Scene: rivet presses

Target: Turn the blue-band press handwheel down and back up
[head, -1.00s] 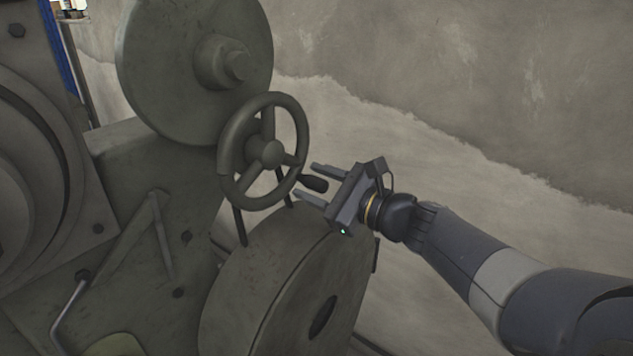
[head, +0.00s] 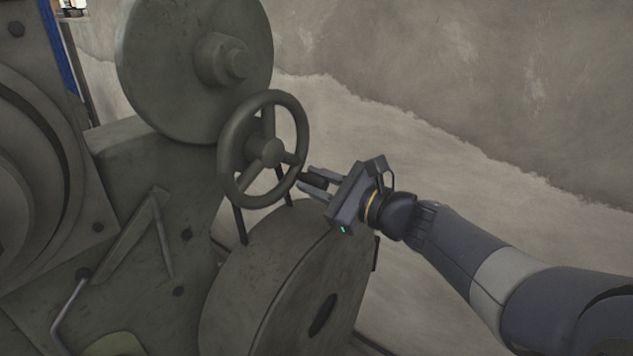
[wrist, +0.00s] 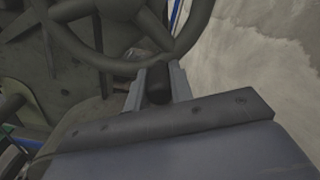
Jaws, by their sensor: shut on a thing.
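The handwheel (head: 268,152) is a dark grey-green spoked wheel on the front of the press (head: 150,170). A short black handle (head: 316,181) sticks out from the lower right of its rim. My gripper (head: 315,185) is shut on this handle, with one finger on each side of it. In the wrist view the handle (wrist: 158,88) sits between the two fingers, and the handwheel rim (wrist: 190,40) curves just beyond them. A blue strip (head: 62,50) shows at the upper left of the head view; I cannot tell whether it is the press's band.
A large round disc (head: 195,65) stands above and behind the handwheel. A thick drum (head: 285,280) sits just below the wheel and my gripper. A bent lever (head: 68,310) is at lower left. Open floor (head: 440,190) and a bare wall (head: 480,70) lie to the right.

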